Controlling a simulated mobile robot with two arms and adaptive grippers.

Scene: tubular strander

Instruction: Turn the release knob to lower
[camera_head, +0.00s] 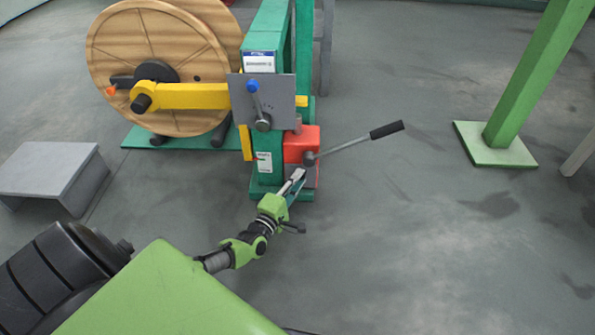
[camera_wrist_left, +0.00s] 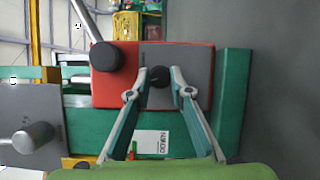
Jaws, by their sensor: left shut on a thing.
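The release knob (camera_wrist_left: 158,76) is a small dark round knob on a grey plate (camera_wrist_left: 178,57) of the red pump unit (camera_wrist_left: 118,87). In the head view the red pump unit (camera_head: 302,141) sits at the foot of the green stand. My left gripper (camera_head: 297,178) reaches its front from below. In the left wrist view the fingertips of my left gripper (camera_wrist_left: 159,82) are on either side of the knob, shut on it. The knob's marking is too small to read. In the head view the fingers hide the knob.
A pump lever (camera_head: 355,143) with a black grip sticks out to the right of the pump unit. Above is a grey plate (camera_head: 283,92) with a blue-knobbed handle. A large wooden reel (camera_head: 200,55) stands behind left. A grey step (camera_head: 50,168) is at left.

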